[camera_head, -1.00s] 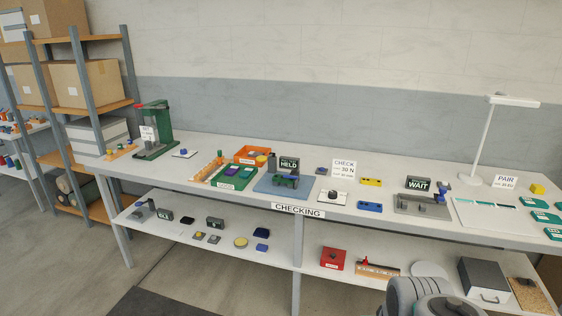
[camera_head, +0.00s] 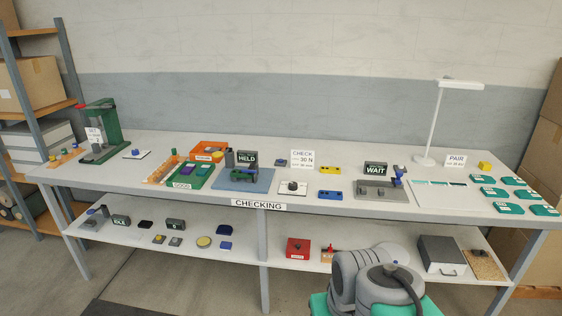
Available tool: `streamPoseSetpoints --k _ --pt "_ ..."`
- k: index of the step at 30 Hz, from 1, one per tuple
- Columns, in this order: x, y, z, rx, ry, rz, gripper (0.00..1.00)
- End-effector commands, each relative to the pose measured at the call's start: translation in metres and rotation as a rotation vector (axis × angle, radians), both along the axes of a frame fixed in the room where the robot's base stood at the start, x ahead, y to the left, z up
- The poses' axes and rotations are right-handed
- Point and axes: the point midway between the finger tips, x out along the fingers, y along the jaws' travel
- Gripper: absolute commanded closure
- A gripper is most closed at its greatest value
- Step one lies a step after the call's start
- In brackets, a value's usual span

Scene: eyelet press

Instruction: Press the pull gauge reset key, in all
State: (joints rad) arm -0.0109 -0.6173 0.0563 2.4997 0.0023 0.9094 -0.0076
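Two devices with dark displays stand on the bench. One display reads HELD (camera_head: 247,158), above a blue base plate (camera_head: 232,185) with small grey and blue-green parts. The other reads WAIT (camera_head: 376,169), above a grey base plate (camera_head: 370,193) with a blue part at its right end. A white plate with a dark knob (camera_head: 292,187) lies between them, in front of a card reading CHECK 30 N (camera_head: 302,160). I cannot tell which of these is the pull gauge or its reset key. My gripper is not in view; only grey links of my arm show at the bottom.
The bench (camera_head: 150,180) is crowded along its length. A green press (camera_head: 102,125) stands at the left, a white lamp (camera_head: 434,125) at the right. Teal pieces (camera_head: 488,192) lie at the right end. The lower shelf (camera_head: 190,255) holds displays, a red box (camera_head: 297,248) and a grey box (camera_head: 441,255).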

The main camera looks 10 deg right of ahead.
Motion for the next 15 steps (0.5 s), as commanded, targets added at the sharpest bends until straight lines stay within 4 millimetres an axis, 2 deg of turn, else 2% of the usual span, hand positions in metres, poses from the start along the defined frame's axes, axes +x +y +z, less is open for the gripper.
streamPoseSetpoints --k 2,12,15 --pt "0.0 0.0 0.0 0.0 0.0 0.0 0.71" --pt "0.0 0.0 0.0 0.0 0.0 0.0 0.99" --pt "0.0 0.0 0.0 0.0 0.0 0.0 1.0"
